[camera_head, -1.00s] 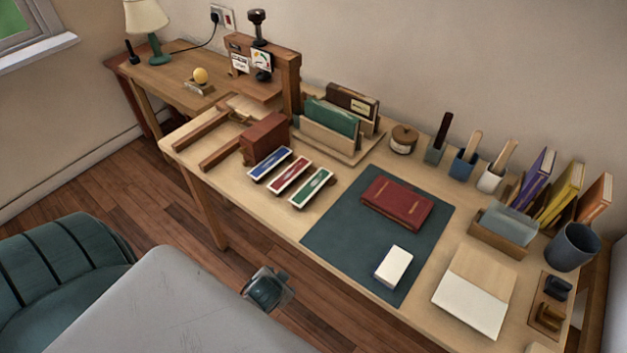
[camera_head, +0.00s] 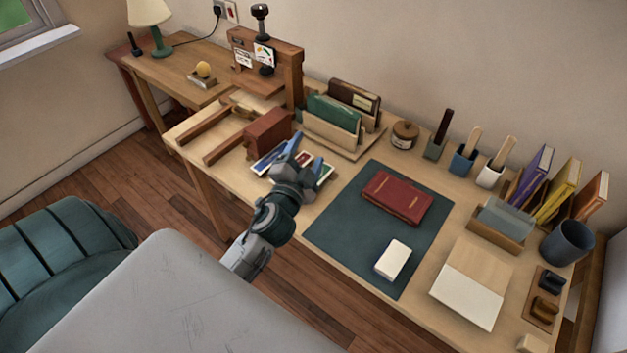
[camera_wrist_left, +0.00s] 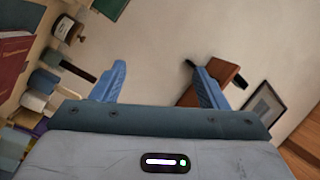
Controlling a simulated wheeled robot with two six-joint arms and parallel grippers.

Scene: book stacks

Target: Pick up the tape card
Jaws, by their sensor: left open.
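Three long cards with coloured faces lie side by side on the desk in the head view: a blue one (camera_head: 267,160), a red one (camera_head: 304,158) and a green one (camera_head: 323,174). I cannot tell for sure which is the tape card. My left gripper (camera_head: 298,150) is over this group, and its wrist hides much of the red and green cards. In the left wrist view its two blue fingers (camera_wrist_left: 158,68) are spread apart with nothing between them. That view faces the wall, and no card shows there. My right gripper is in neither view.
A brown box (camera_head: 268,134) stands beside the cards, and a file rack (camera_head: 330,134) stands behind them. A dark mat (camera_head: 335,222) to the right bears a red book (camera_head: 397,198) and a white block (camera_head: 393,259). Bare desk shows between the cards and rack.

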